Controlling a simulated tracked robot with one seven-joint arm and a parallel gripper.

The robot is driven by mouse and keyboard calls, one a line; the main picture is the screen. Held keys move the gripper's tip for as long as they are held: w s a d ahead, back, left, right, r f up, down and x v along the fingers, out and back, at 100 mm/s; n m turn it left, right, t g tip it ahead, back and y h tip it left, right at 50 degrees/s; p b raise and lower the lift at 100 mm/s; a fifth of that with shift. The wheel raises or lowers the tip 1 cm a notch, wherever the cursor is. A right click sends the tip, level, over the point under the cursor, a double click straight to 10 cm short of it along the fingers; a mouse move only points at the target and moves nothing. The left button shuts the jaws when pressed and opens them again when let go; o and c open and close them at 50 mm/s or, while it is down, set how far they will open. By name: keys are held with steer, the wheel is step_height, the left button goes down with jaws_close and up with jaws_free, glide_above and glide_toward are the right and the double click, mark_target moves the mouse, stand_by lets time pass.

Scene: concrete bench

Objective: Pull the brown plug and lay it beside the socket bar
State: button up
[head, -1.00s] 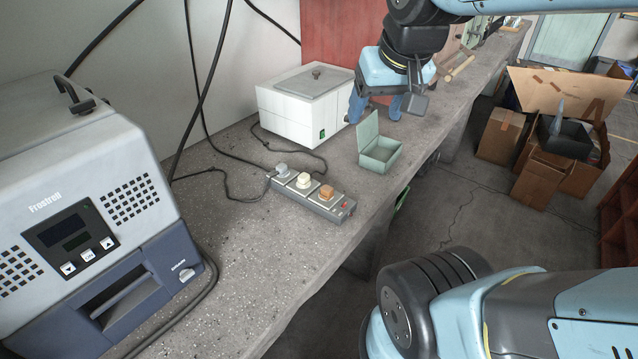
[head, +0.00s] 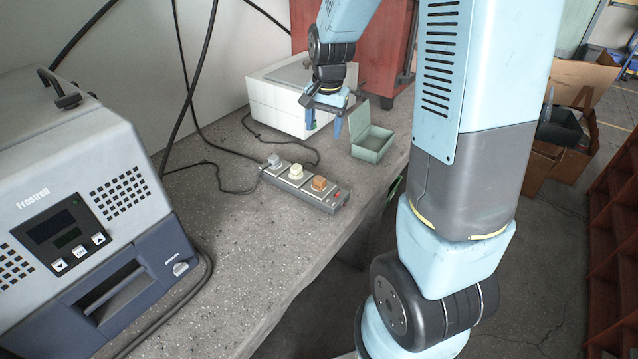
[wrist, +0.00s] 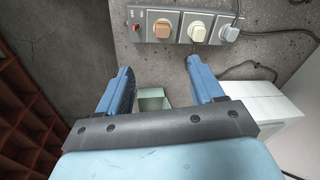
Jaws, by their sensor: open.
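The socket bar (head: 327,201) lies on the bench with three plugs in a row. The brown plug (head: 319,184) sits in the socket at the end with the red switch. A cream plug (head: 296,171) is in the middle and a grey plug (head: 274,161) is at the far end. In the wrist view the bar (wrist: 176,17) is at the top, with the brown plug (wrist: 162,30) ahead of my gripper. My gripper (head: 324,127) is open and empty, above the bench behind the bar, near the white box. Its blue fingers also show in the wrist view (wrist: 161,78).
An open green box (head: 372,150) stands on the bench right of the bar. A white lidded box (head: 280,103) is behind it. A Frostrell machine (head: 90,220) fills the left. Black cables run behind the bar. The bench in front of the bar is clear.

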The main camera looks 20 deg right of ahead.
mark_target(319, 178)
steer(key=w+f+m, duration=0.1)
steer(key=f, duration=0.3)
steer(key=w+f+m+g, duration=0.1)
steer(key=w+f, duration=0.1)
steer(key=f, duration=0.2)
steer(key=w+f+m, duration=0.1)
steer(key=f, duration=0.4)
steer(key=shift+w+f+g, duration=0.1)
steer(key=shift+w+g, duration=0.2)
steer(key=shift+w, duration=0.1)
steer(key=shift+f, duration=4.45)
steer(key=shift+s+d, duration=0.15)
jaws_close()
steer(key=shift+r, duration=0.15)
steer(key=shift+r, duration=2.65)
